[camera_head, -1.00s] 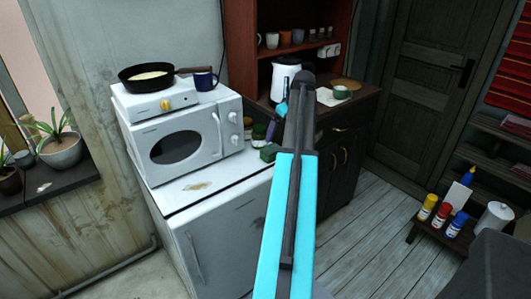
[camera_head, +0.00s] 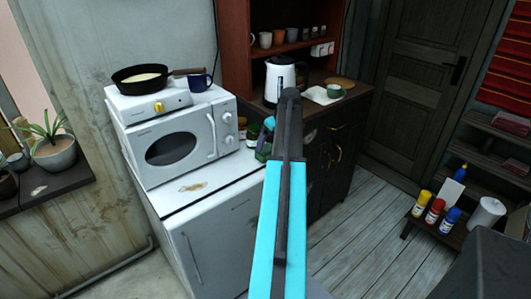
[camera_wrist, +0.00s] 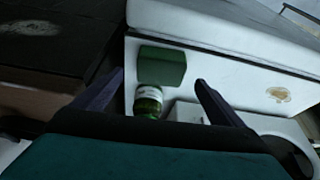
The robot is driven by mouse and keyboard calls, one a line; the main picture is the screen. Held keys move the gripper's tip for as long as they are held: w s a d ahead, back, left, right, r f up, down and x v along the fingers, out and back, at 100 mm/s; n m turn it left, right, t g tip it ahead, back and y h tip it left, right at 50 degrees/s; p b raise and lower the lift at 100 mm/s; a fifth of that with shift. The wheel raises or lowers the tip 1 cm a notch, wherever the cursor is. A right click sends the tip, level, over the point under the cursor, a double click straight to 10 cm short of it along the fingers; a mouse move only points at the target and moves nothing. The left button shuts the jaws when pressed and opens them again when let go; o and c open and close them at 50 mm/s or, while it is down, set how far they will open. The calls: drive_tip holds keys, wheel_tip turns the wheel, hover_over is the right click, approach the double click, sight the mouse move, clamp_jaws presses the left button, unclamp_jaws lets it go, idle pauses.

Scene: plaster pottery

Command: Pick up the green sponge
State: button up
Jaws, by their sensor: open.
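The green sponge (camera_wrist: 162,66) is a dark green block on the white top of the low cabinet in the wrist view. My gripper (camera_wrist: 159,78) is open, with one dark finger on each side of the sponge's near part. The fingers appear to be above or just short of it, and I cannot tell whether they touch it. In the head view the sponge (camera_head: 261,154) shows only partly beside my arm, with my gripper close over it.
A green jar with a white label (camera_wrist: 148,101) stands close to the sponge. The microwave (camera_head: 175,140) with a hot plate and frying pan (camera_head: 143,79) is left of it. A dark cabinet (camera_head: 325,150) with a white kettle (camera_head: 279,78) is behind. Jars (camera_head: 252,134) stand beside the microwave.

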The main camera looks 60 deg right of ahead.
sight(267, 149)
drive_tip(key=shift+x, duration=0.85)
drive_tip(key=shift+p+x, duration=1.15)
drive_tip(key=shift+x, duration=1.45)
drive_tip(key=c, duration=1)
